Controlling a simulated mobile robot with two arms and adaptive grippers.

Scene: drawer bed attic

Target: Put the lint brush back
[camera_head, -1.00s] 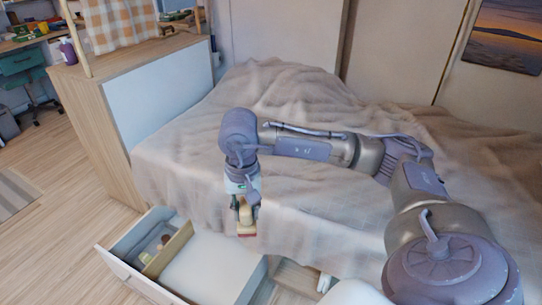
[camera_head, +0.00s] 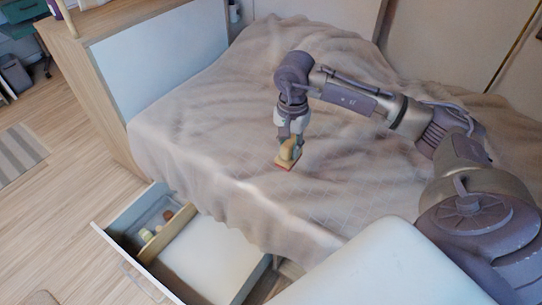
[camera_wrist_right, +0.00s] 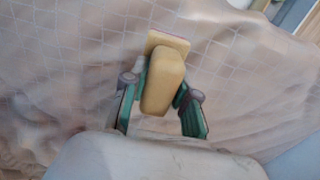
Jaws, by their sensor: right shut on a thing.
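The lint brush (camera_head: 287,157) has a tan wooden body and a red edge underneath. My right gripper (camera_head: 291,141) is shut on it and holds it over the front part of the bed. In the right wrist view the tan brush body (camera_wrist_right: 163,82) sits between the two green fingers of the gripper (camera_wrist_right: 160,95). The open drawer (camera_head: 205,250) is at the lower left, below the bed's front edge. A wooden divider splits it into a small left compartment with a few small items and a wide empty white one. My left gripper is not in view.
The bed (camera_head: 215,110) is covered by a rumpled beige blanket that hangs over its front edge. A wooden cabinet with a white panel (camera_head: 160,60) stands at the bed's left end. The wooden floor (camera_head: 60,230) left of the drawer is clear.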

